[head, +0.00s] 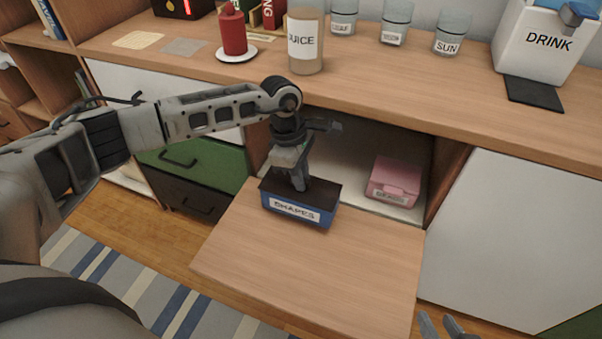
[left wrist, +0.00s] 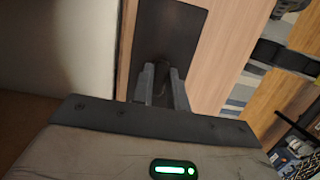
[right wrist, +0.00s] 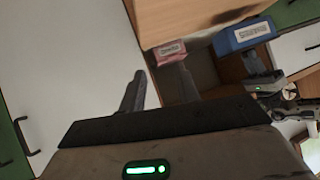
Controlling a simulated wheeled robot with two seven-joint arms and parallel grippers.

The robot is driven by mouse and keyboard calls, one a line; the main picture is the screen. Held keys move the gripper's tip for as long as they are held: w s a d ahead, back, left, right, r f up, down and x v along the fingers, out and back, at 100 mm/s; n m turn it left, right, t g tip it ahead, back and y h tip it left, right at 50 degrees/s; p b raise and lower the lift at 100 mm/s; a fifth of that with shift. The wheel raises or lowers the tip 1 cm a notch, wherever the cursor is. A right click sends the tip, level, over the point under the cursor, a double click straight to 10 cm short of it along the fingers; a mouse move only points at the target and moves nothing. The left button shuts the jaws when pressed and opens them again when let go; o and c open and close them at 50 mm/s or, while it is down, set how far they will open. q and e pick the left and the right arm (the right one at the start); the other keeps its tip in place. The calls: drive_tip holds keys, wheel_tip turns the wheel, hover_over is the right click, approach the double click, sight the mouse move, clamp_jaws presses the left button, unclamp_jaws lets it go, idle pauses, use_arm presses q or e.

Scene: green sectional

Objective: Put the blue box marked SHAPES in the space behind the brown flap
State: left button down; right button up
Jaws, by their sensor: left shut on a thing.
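The blue box (head: 298,213) has a white SHAPES label and a dark top. It is over the back left part of the lowered brown flap (head: 320,265), just in front of the open space (head: 350,155). I cannot tell whether it touches the flap. My left gripper (head: 299,182) points down and is shut on the box. The left wrist view shows its fingers (left wrist: 160,88) against the box's dark top (left wrist: 172,35). The blue box also shows in the right wrist view (right wrist: 229,45). My right gripper (right wrist: 160,85) is open and empty, low beside the flap's right side.
A pink labelled box (head: 394,182) sits inside the space on the right; free floor lies to its left. The countertop (head: 400,95) overhangs the opening. A white panel (head: 510,240) is on the right, a green drawer (head: 195,160) on the left. A juice jar (head: 306,40) stands above.

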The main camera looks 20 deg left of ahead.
sight(307, 213)
use_arm(q)
drive_tip(key=shift+f+b, duration=0.4)
drive_tip(key=shift+f, duration=0.2)
drive_tip(key=shift+f+b, duration=0.3)
drive_tip(key=shift+f, duration=0.35)
drive_tip(key=shift+f+b, duration=0.6)
drive_tip(key=shift+b, duration=0.15)
use_arm(e)
drive_tip(key=shift+g, duration=0.5)
drive_tip(key=f, duration=0.2)
drive_tip(key=a+f, duration=0.1)
drive_tip(key=f, duration=0.2)
drive_tip(key=shift+w+a, duration=0.15)
drive_tip(key=shift+w, duration=0.05)
use_arm(q)
drive_tip(key=shift+f, duration=0.2)
use_arm(e)
drive_tip(key=shift+w+a, duration=0.1)
drive_tip(key=shift+w, duration=0.05)
use_arm(q)
drive_tip(key=c, duration=1.3)
unclamp_jaws()
